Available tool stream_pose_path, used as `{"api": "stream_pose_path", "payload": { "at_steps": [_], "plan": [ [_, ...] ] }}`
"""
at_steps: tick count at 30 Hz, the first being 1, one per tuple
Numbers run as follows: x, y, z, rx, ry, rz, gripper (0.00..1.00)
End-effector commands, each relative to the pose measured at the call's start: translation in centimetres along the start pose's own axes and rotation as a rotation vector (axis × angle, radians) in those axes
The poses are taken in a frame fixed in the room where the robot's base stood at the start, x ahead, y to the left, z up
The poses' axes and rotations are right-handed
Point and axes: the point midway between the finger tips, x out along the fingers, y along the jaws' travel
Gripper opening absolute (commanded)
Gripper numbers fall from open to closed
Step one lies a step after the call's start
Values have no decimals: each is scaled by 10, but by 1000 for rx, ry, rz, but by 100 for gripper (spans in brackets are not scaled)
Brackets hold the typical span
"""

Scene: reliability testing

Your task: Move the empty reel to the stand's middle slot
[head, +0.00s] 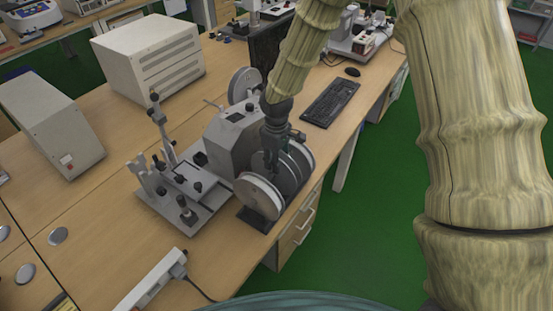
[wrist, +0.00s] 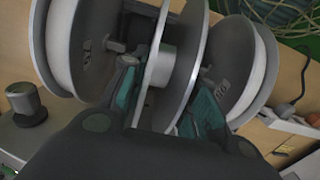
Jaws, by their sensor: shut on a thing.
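The reel is upright between a front reel (head: 257,196) and a rear reel (head: 303,155). The stand's dark base (head: 256,221) shows below the front reel. Whether the empty reel rests in the middle slot cannot be seen.
A grey machine (head: 228,140) with another reel (head: 243,84) stands just left of the stand. A metal fixture plate (head: 185,195) lies further left. A keyboard (head: 331,101) is behind at right. The table's edge with drawers (head: 297,222) is close on the right.

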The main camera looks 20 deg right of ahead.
Motion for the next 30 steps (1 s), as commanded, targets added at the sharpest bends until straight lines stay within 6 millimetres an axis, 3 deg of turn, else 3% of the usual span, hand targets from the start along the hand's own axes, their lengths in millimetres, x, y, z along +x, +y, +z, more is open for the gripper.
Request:
{"api": "stream_pose_path", "payload": {
  "at_steps": [30],
  "plan": [
    [17, 0, 0, -1, 0, 1, 0]
  ]
}}
